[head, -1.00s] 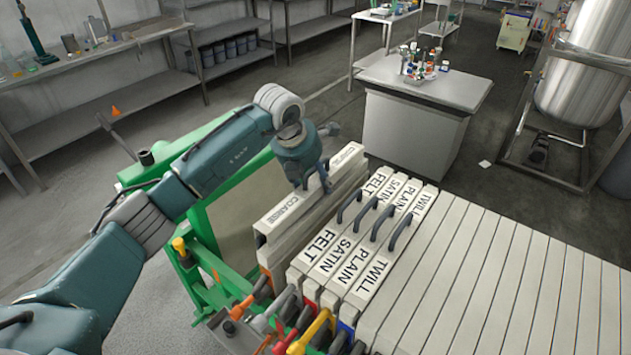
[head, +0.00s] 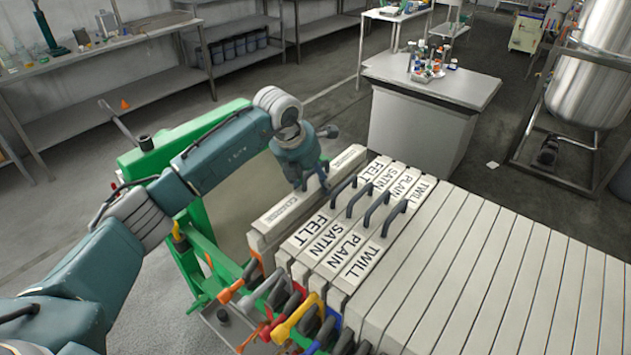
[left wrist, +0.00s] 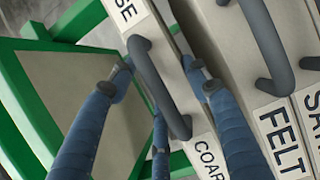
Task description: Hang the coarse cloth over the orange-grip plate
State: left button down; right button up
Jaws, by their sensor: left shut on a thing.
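The coarse cloth (head: 266,226) is a pale slab-like cloth with COARSE labels and a dark handle (left wrist: 158,90) on top. An orange grip (head: 231,291) sticks out at the front of the frame, below and left of the cloth. The plate behind it is mostly hidden. My right gripper is out of view.
Felt (head: 318,226), satin, plain and twill cloths with dark handles stand close on the right, followed by several plain pale plates (head: 500,270). A green press frame (head: 192,262) stands on the left. Yellow, red and blue grips (head: 298,316) crowd the front.

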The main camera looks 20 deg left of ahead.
pick_arm(q)
jog(key=shift+a, duration=0.1)
jog(key=c, duration=0.8)
grip_release()
jog(key=shift+r, duration=0.1)
